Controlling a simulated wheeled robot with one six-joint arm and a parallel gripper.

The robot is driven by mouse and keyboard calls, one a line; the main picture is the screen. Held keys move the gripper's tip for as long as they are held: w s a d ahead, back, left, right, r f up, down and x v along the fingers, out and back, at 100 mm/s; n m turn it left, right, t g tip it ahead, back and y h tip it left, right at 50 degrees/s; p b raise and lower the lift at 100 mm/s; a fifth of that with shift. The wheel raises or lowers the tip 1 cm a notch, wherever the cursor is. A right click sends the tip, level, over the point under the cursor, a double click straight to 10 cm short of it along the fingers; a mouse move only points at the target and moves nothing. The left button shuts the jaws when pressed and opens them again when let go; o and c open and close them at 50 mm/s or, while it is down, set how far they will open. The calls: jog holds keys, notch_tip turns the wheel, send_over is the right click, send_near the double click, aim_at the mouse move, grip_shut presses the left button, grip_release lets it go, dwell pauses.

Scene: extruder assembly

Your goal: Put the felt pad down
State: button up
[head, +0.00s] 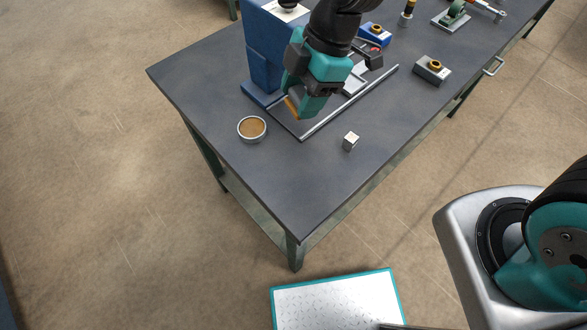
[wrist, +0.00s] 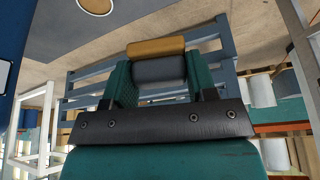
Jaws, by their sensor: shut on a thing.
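My gripper (head: 294,108) is shut on the felt pad, an orange-tan strip (head: 291,106) that shows at its fingertips above the table. In the wrist view the pad (wrist: 156,47) sticks out past the fingers (wrist: 160,92), with a dark grey block-like part between them. The pad looks apart from the tabletop, but the exact height is hard to tell. The tabletop (head: 255,160) is dark grey. A round metal dish with a tan-brown inside (head: 252,128) stands left of and in front of my gripper; it also shows at the top of the wrist view (wrist: 95,5).
A tall blue machine (head: 264,55) stands behind my gripper. A thin metal rail (head: 345,105) lies to its right. The table's front corner is clear.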

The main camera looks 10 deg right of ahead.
aim_at(289, 175)
jog(key=shift+s+a+r+n+g, duration=0.4)
jog(key=shift+s+a+r+n, duration=0.25)
jog(key=shift+n, duration=0.35)
jog(key=shift+n+h, duration=0.4)
jog(key=shift+n, duration=0.1)
jog(key=f+p, duration=0.1)
jog(key=f, duration=0.5)
jog(key=f+p, duration=0.1)
jog(key=f, duration=0.6)
jog(key=s+f+p, duration=0.1)
jog(key=f, duration=0.5)
jog(key=shift+a+f, duration=0.2)
jog(key=shift+f, duration=0.15)
jog(key=shift+f, duration=0.15)
jog(key=o, duration=0.8)
jog(key=shift+o, duration=0.2)
